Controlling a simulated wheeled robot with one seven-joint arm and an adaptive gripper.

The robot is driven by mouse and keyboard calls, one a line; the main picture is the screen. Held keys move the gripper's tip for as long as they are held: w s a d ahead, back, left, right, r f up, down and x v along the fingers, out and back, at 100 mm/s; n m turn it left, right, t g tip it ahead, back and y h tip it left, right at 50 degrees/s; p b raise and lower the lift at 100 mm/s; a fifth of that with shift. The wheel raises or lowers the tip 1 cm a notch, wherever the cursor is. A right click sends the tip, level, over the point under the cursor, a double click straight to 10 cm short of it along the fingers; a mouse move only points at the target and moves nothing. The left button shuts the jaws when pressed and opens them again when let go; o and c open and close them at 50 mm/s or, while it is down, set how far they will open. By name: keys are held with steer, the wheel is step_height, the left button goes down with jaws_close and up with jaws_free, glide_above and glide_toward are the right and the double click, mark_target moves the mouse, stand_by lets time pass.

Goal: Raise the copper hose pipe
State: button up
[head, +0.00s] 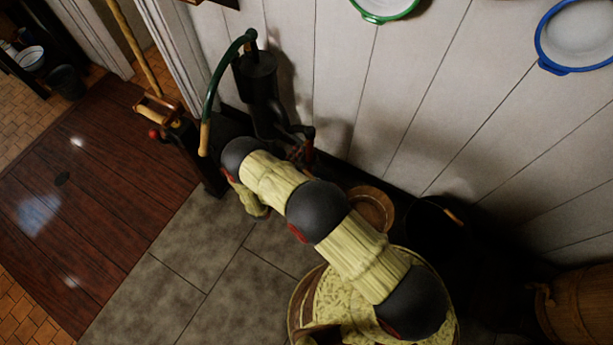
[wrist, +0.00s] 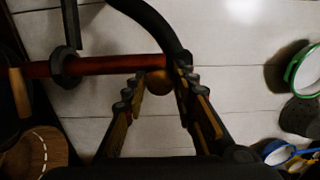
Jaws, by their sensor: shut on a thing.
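In the wrist view a reddish copper pipe (wrist: 115,66) runs level across the left half, through a dark ring, to a rounded brownish end between my fingertips. My gripper (wrist: 160,79) is shut on this end, one finger on each side. A dark curved hose or bar (wrist: 155,20) comes down beside the right fingertip; I cannot tell whether it joins the pipe. In the head view a dark hand pump (head: 262,85) with a green curved handle (head: 216,80) stands by the wall. My arm hides my gripper and most of the pipe there.
A wooden bucket (head: 372,208) and a dark pail (head: 437,230) stand along the wall at the right of my arm. A barrel (head: 580,305) is at the lower right. Enamel basins hang on the white plank wall (head: 440,95).

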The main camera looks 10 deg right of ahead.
step_height(320, 180, up, 16)
steer(key=p, duration=0.8)
steer(key=shift+p, duration=0.4)
steer(key=shift+w+r, duration=0.1)
steer(key=o, duration=1.3)
steer(key=shift+c, duration=0.2)
steer(key=v, duration=1.1)
steer(key=shift+b, duration=0.3)
